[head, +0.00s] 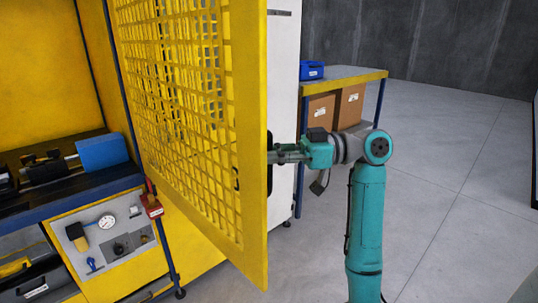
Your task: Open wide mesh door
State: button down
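The yellow mesh door (250,160) stands swung out from the yellow cabinet, with the machine interior showing to its left. My gripper (275,154) is at the door's right-hand edge, about halfway up, reaching in from the right. Its fingertips are close to or behind the edge, near a dark slot in the frame. The fingertips are largely hidden, so I cannot tell whether they touch or grip the door. The door's handle is not clearly visible.
Inside the cabinet, a blue block (102,152) sits on a dark bench. A gauge panel (105,230) is below. Behind my arm stands a table (345,76) with a blue bin (311,70) and cardboard boxes (349,105). Open grey floor (455,190) lies to the right.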

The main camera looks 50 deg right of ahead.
jog(key=c, duration=1.1)
grip_release()
jog(key=shift+s, duration=0.1)
jog(key=shift+c, duration=0.2)
jog(key=v, duration=1.2)
